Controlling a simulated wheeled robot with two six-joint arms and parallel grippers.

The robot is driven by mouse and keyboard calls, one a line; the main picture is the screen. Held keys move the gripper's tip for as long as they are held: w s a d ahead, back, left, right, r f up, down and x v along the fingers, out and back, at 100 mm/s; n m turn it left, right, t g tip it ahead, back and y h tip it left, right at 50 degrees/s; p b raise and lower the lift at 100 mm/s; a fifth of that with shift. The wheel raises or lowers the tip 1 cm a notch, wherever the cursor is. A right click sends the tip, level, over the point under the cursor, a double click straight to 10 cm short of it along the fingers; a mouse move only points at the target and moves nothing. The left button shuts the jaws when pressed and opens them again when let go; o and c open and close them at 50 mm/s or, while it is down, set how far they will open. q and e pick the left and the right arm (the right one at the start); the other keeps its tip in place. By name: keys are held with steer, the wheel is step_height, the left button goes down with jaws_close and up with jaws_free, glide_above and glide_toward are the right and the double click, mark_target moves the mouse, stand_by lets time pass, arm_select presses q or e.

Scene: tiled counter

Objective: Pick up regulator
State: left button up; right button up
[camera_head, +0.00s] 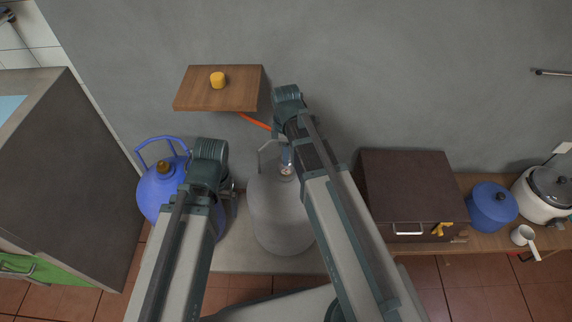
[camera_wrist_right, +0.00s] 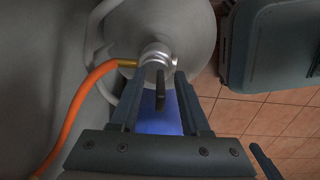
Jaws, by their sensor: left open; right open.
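The silver regulator (camera_wrist_right: 155,56), with a dark lever and an orange hose (camera_wrist_right: 88,90), sits at the top of the grey gas cylinder (camera_wrist_right: 185,28). The cylinder also shows in the head view (camera_head: 275,218). My right gripper (camera_wrist_right: 156,80) is open, with its fingers pointing at the regulator and the dark lever between them in the picture. I cannot tell whether they touch. In the head view my right arm hides much of this spot. My left gripper (camera_head: 232,189) is open and empty, between the blue cylinder (camera_head: 155,190) and the grey one.
A wooden wall shelf (camera_head: 215,98) holds a yellow knob-like object (camera_head: 217,80). A brown cabinet (camera_head: 405,190), a blue pot (camera_head: 491,206) and a rice cooker (camera_head: 546,192) stand on the right counter. A dark unit (camera_head: 85,180) stands at the left.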

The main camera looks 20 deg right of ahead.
jaws_close()
stand_by(1.3)
